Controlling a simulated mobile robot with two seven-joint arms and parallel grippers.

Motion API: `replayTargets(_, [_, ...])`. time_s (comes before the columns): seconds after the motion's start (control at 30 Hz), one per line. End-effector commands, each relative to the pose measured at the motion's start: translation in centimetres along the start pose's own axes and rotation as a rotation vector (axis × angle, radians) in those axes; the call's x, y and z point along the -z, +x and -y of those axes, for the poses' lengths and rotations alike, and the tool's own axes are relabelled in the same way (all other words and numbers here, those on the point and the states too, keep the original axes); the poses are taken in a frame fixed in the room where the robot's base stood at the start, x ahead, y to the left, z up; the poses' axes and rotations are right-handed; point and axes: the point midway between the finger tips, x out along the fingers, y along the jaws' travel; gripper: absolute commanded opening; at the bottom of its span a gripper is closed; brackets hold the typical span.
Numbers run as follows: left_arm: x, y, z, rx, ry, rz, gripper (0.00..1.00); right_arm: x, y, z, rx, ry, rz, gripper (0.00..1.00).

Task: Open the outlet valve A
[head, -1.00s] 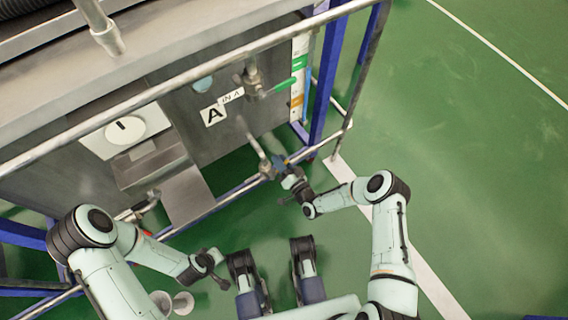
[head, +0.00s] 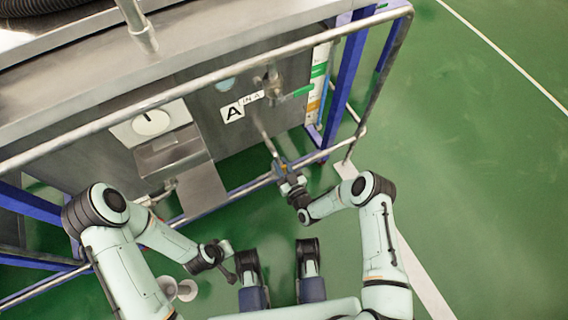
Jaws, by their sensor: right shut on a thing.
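The panel's A sign (head: 232,112) is at the middle of the head view, with a smaller "IN A" label beside it. Below it a thin outlet pipe (head: 266,138) slopes down to the outlet valve A (head: 279,164) by the lower rail. My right gripper (head: 284,172) is at this valve and shut on its handle. The gripper and its fingers hide most of the handle, so its angle is unclear. My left gripper (head: 228,261) is low, apart from the panel, with nothing visible in it; its opening is unclear.
A valve with a green handle (head: 300,92) sits above, by the IN A label. A metal rail (head: 210,75) crosses the panel's front, and a lower rail (head: 240,190) runs near the valve. A blue post (head: 345,85) stands right. Green floor (head: 470,170) is clear at the right.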

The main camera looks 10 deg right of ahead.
Motion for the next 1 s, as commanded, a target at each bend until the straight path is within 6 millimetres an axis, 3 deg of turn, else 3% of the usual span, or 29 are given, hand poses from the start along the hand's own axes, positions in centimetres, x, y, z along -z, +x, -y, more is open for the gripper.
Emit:
replayTargets(0.6, [-0.23, -0.11, -0.04, 0.000, 0.000, 0.007, 0.00, 0.15, 0.19, 0.40, 0.002, -0.043, -0.005, 0.00])
replayTargets(0.63, [-0.23, -0.11, -0.04, 0.000, 0.000, 0.006, 0.00, 0.15, 0.19, 0.41, 0.002, -0.042, -0.005, 0.32])
replayTargets(0.7, [-0.22, -0.11, -0.04, 0.000, 0.000, 0.006, 0.00, 0.13, 0.17, 0.41, 0.002, -0.042, -0.004, 0.47])
replayTargets(1.0, [-0.23, -0.17, -0.06, 0.000, 0.000, 0.007, 0.00, 0.03, -0.08, 0.31, 0.000, -0.040, -0.001, 0.47])
